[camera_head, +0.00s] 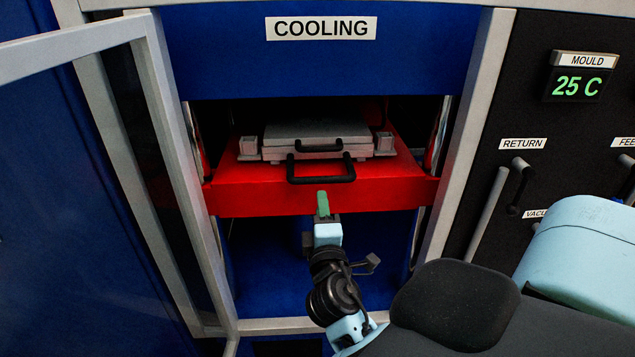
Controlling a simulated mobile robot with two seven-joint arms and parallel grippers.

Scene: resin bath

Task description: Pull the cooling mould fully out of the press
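The cooling mould (318,131) is a grey, flat, two-layered block with side lugs. It lies on the red platen (260,190) inside the press, under the blue head labelled COOLING. A small black handle (319,148) is on its upper plate. A larger black handle (321,180) hangs at its front, over the red platen. My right gripper (322,204) has green fingertips and points up at the platen's front face, just below the larger handle. It appears apart from the handle. Its fingers overlap in this view, so the opening is hidden. My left gripper is out of view.
A grey-framed door (168,150) stands open at the left. The press's grey right post (468,135) borders a black panel with a MOULD display (580,85) reading 25 C and a RETURN lever (487,215). The space below the platen is open.

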